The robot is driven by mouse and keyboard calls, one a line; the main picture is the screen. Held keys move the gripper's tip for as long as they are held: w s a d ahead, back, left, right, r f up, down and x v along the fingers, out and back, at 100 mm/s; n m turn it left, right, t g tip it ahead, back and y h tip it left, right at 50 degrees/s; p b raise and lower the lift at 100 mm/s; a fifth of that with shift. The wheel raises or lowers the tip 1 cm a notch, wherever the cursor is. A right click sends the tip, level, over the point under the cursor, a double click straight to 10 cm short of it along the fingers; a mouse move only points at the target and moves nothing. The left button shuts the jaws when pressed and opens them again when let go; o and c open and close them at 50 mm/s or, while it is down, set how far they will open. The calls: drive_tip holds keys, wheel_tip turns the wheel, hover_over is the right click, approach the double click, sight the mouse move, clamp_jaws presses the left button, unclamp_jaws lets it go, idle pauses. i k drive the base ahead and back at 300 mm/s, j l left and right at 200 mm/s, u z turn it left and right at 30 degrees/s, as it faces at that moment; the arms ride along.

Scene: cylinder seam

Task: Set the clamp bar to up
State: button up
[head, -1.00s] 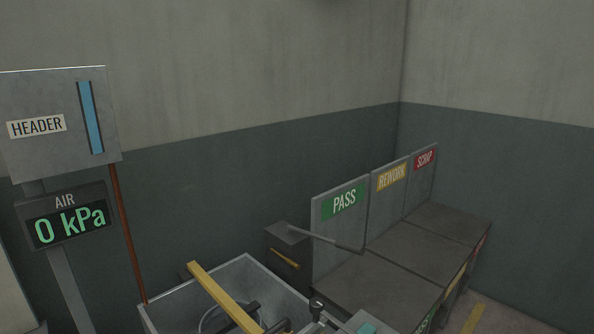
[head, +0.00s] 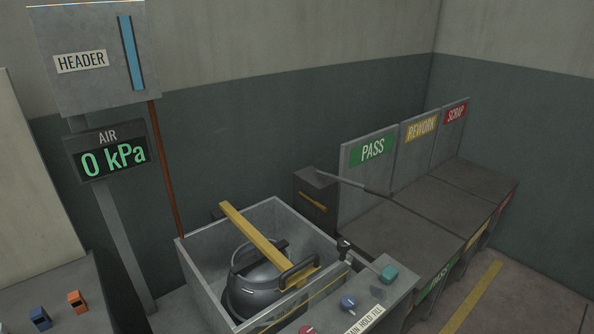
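A yellow bar (head: 256,235), which I take to be the clamp bar, lies across the open top of a grey tank (head: 200,278) in the head view. It slants from the back left rim toward the front right, above a dark grey cylinder (head: 256,294) with black handles that sits inside the tank. The bar looks lowered, close over the cylinder; whether it touches the cylinder I cannot tell. My gripper is not in view.
A grey box (head: 316,196) with a long rod stands behind. PASS, REWORK and SCRAP bays fill the right. The gauge reads 0 kPa (head: 114,158). A side table holds small blocks (head: 77,301).

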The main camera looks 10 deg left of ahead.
sight(265, 249)
drive_tip(key=i+j+u, duration=0.15)
drive_tip(key=j+u, duration=0.3)
drive_tip(key=i+j+u, duration=0.2)
drive_tip(key=u, duration=0.25)
